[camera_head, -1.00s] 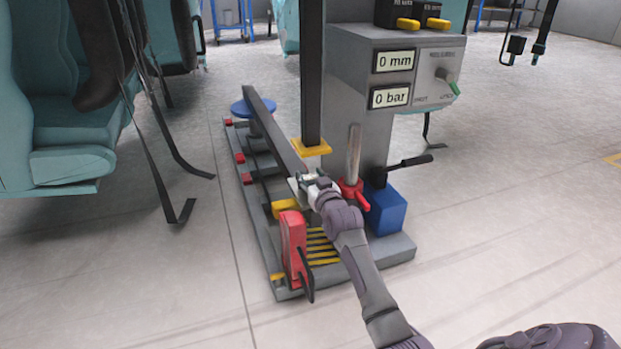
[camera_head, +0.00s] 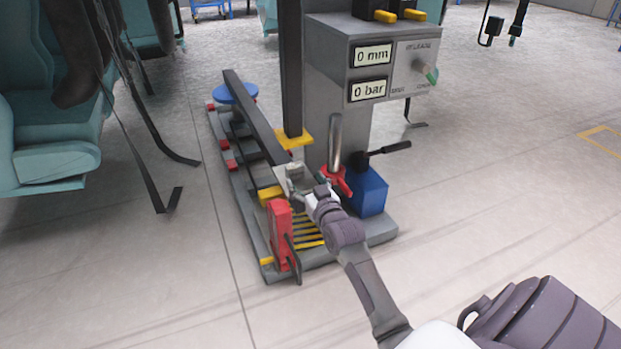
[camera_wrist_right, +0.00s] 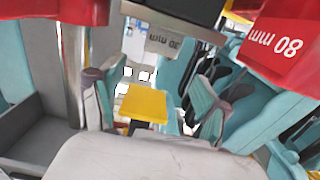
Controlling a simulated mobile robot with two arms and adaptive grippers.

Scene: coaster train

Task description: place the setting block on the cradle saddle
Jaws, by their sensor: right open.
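My right gripper (camera_head: 294,184) is at the near end of the dark sloping beam (camera_head: 252,115), above the low grey base. It is open; its fingertips are small and partly hidden. In the right wrist view, a red piece (camera_wrist_right: 275,40) carries an upside-down "80 mm" mark, and a pale grey block (camera_wrist_right: 164,42) further off carries the same mark. I cannot tell for certain which is the setting block. A yellow plate (camera_wrist_right: 144,105) shows beyond. The cradle saddle cannot be told apart clearly around the gripper. My left gripper is out of view.
A grey control cabinet (camera_head: 330,85) reading 0 mm and 0 bar stands behind. A red upright piece (camera_head: 279,230) with a dark lever, a blue block (camera_head: 367,191) and a steel post (camera_head: 335,140) are close to the gripper. Teal seats (camera_head: 50,130) hang at left.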

